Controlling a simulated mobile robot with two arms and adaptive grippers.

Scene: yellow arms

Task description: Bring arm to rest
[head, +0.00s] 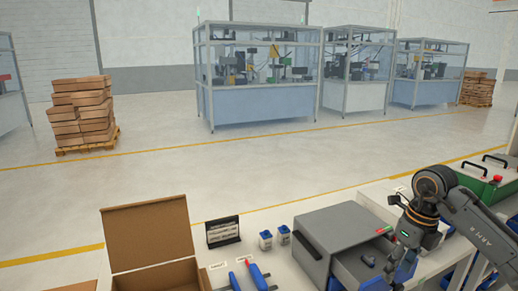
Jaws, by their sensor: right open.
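My right arm comes in from the right edge, dark grey with an orange ring at the wrist. Its wrist bends down over the grey drawer unit, and my right gripper (393,270) points down at the drawer's right side. Its fingers are small and dark here and partly merge with blue shapes behind them; it is open and I see nothing held in it. The grey drawer unit (340,228) has an open drawer (347,272) with a small dark object (368,261) in it. My left gripper is not in view.
An open cardboard box (148,235) stands at the front left. Blue-handled tools (257,277), two small blue-and-white containers (266,240) and a black card holder (222,231) are on the table. A green case (488,185) is at right.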

